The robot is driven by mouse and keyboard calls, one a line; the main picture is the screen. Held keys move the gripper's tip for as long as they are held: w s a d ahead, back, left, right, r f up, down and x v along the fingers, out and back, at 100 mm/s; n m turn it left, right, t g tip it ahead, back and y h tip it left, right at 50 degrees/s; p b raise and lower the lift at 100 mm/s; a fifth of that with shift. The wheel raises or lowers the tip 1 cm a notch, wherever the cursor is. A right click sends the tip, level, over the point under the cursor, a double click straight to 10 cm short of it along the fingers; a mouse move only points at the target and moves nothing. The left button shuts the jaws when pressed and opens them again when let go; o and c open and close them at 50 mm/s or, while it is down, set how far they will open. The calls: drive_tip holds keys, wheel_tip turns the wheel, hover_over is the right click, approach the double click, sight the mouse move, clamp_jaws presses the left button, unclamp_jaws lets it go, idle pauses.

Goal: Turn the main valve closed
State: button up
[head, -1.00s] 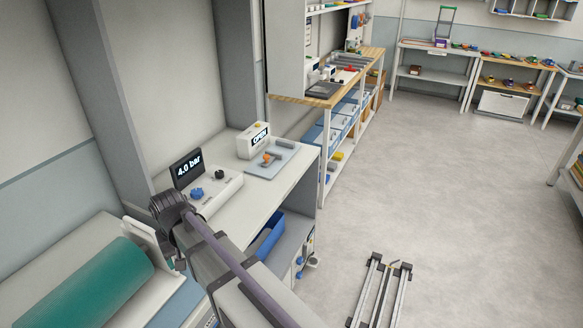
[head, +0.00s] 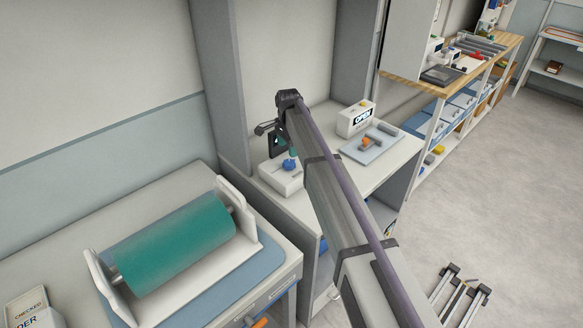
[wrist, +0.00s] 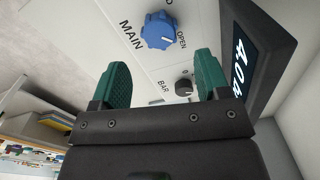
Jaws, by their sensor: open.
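The main valve is a blue lobed knob (wrist: 160,30) on a pale panel, with "MAIN" and "OPEN" printed beside it in the wrist view. It also shows in the head view (head: 289,165) on a white box (head: 280,178). My gripper (wrist: 163,78) is open, with two green ridged fingers spread apart and nothing between them. The blue knob is beyond the fingertips, apart from them. In the head view one green fingertip (head: 292,153) shows just above the knob; the rest of the gripper is mostly hidden behind my arm.
A small black knob (wrist: 183,87) marked "BAR" sits near the valve. A dark pressure display (wrist: 262,50) stands close to the right finger. A green roller (head: 175,242) is at left.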

sight(289, 162)
wheel_tip(289, 162, down, 8)
drive_tip(key=b, duration=0.6)
drive_tip(key=shift+d+r, duration=0.1)
drive_tip(key=shift+r, duration=0.1)
drive_tip(key=c, duration=0.9)
